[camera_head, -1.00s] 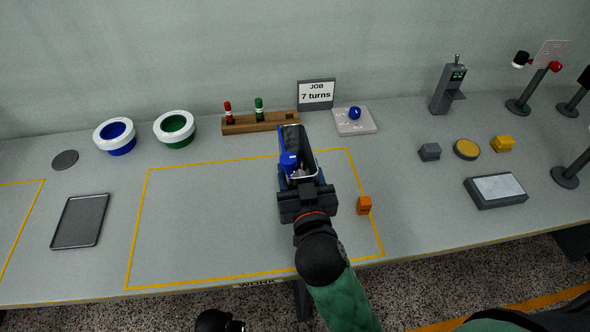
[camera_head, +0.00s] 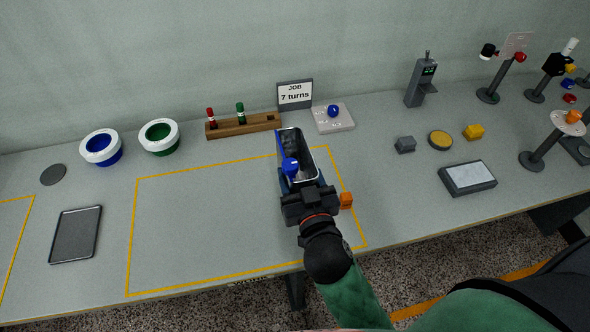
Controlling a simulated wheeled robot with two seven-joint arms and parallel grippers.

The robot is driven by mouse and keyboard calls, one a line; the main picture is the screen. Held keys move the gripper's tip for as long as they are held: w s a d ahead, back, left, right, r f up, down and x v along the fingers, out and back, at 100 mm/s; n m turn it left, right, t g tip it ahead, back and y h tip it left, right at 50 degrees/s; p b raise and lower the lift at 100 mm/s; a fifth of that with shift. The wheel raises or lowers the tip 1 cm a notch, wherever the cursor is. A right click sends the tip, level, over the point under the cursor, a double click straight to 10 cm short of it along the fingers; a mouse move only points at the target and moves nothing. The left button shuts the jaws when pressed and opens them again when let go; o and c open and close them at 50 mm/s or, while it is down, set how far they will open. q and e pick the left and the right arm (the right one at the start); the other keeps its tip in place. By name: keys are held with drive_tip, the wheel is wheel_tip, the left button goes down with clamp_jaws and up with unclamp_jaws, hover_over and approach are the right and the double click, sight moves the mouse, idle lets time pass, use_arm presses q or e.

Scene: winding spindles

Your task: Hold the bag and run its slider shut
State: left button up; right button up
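I cannot pick out a bag for certain. A dark open-topped thing with a pale rim (camera_head: 309,150) and blue edges stands in the yellow-outlined area; it may be the bag or its holder. A blue knob (camera_head: 290,166), possibly the slider, shows at its left side. My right gripper (camera_head: 302,186) comes from the lower right and overlaps the near end of this thing. Its fingertips are hidden among the dark parts, so contact and opening cannot be told. My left gripper is not in view.
An orange block (camera_head: 346,201) lies just right of my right gripper. A pale plate (camera_head: 345,122) with a blue knob and the "7 turns" sign (camera_head: 295,94) are behind. A dark tray (camera_head: 76,236) lies left. The outlined area's left part is clear.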

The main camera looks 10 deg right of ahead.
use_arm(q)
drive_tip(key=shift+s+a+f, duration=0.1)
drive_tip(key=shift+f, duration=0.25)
use_arm(e)
drive_tip(key=shift+d, duration=0.1)
